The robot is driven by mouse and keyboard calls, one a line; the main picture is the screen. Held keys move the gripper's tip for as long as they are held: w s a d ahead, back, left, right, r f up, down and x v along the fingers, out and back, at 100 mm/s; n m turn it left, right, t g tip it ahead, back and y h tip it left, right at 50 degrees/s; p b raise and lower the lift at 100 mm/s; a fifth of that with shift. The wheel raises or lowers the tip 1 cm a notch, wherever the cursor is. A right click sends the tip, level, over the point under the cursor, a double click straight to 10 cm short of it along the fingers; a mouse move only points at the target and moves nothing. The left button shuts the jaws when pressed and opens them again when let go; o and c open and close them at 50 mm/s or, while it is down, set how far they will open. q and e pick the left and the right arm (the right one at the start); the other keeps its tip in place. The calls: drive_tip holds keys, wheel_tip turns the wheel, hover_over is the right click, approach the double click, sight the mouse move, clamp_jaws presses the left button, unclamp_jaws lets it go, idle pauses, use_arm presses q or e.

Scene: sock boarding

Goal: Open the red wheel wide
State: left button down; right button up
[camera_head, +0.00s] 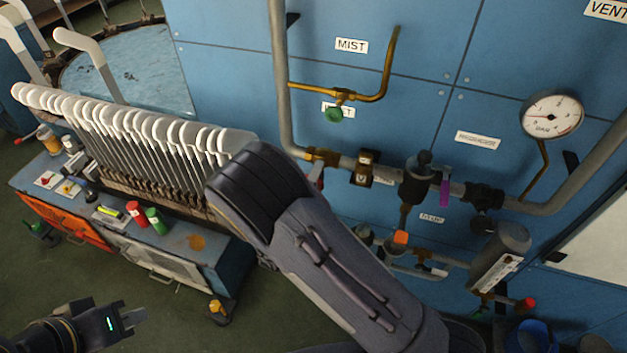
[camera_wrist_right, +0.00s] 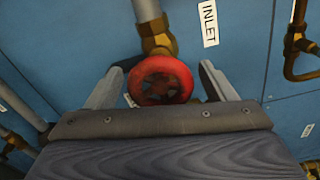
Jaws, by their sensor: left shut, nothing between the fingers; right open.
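The red wheel (camera_wrist_right: 162,80) is a round handwheel on a brass valve (camera_wrist_right: 157,38) under a grey pipe. In the right wrist view it lies between the two fingers of my right gripper (camera_wrist_right: 161,73), which is open around it. I cannot tell whether either finger touches the rim. In the head view only a sliver of red (camera_head: 318,176) shows beside my right forearm, which hides the rest of the wheel and the right gripper. My left gripper (camera_head: 132,317) is shut and empty at the lower left, far from the wheel.
An INLET label (camera_wrist_right: 209,24) is right of the wheel. A brass pipe (camera_wrist_right: 300,40) runs further right. In the head view, a gauge (camera_head: 552,114) and a green MIST-line knob (camera_head: 334,114) are on the blue panel. A sock-form rack (camera_head: 130,130) stands on a cart at left.

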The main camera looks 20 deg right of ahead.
drive_tip(key=b+v, duration=0.1)
drive_tip(key=v, duration=0.6)
drive_tip(key=shift+s+a, duration=0.1)
drive_tip(key=s+d+m+g+y, duration=0.1)
drive_tip(key=s+d+m+g, duration=1.25)
drive_tip(key=m, duration=0.85)
drive_tip(key=s+a+r+m+t+y, duration=0.1)
drive_tip(key=s+r+m+y, duration=0.3)
drive_tip(key=m, duration=0.8)
drive_tip(key=s+a+r+m+t+y, duration=0.2)
drive_tip(key=r+m+y, duration=0.4)
drive_tip(key=m, duration=0.6)
drive_tip(key=shift+s+a+t+y, duration=0.25)
drive_tip(key=shift+s+t+y, duration=0.3)
drive_tip(key=shift+s+y, duration=0.85)
